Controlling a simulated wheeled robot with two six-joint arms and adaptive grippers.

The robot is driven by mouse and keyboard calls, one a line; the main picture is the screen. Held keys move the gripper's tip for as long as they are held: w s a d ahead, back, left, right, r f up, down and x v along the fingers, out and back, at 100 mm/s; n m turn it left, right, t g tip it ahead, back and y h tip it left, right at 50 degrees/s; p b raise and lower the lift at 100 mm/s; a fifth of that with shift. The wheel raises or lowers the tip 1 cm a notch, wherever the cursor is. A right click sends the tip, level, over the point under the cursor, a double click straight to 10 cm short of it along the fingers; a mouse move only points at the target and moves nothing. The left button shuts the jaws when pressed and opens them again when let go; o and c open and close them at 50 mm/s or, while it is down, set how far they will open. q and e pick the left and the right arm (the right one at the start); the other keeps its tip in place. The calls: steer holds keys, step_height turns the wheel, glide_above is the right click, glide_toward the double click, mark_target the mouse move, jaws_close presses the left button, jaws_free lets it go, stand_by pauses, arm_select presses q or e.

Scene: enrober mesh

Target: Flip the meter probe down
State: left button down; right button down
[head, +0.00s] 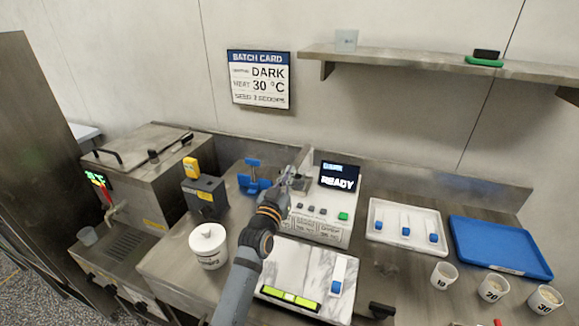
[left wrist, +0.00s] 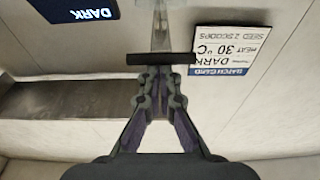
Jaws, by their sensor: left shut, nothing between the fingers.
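The meter (head: 320,212) is a pale console with a dark screen (head: 340,177) reading READY, several dark buttons and one green button. Its screen, reading DARK, also shows in the left wrist view (left wrist: 75,12). My left gripper (head: 297,178) is at the meter's back left, beside the screen; its fingers are shut and empty. In the left wrist view, a dark crossbar (left wrist: 160,58) with a pale upright strip (left wrist: 159,25) lies just beyond my left fingertips (left wrist: 160,72); it may be the probe. I cannot tell whether they touch. My right gripper is not in view.
A marble slab (head: 285,262) lies in front of the meter. A white tray (head: 404,240), a blue tray (head: 500,258) and several cups occupy the right.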

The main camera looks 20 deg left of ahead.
arm_select(q)
steer(key=shift+f, duration=0.15)
step_height(320, 180, up, 6)
steer(key=w+p, duration=0.1)
steer(key=p, duration=0.4)
steer(key=s+f+b, duration=0.3)
steer(key=s+b, duration=0.1)
steer(key=s, duration=0.6)
steer(key=shift+a, duration=0.15)
steer(key=shift+s+f, duration=0.1)
steer(key=shift+f, duration=0.05)
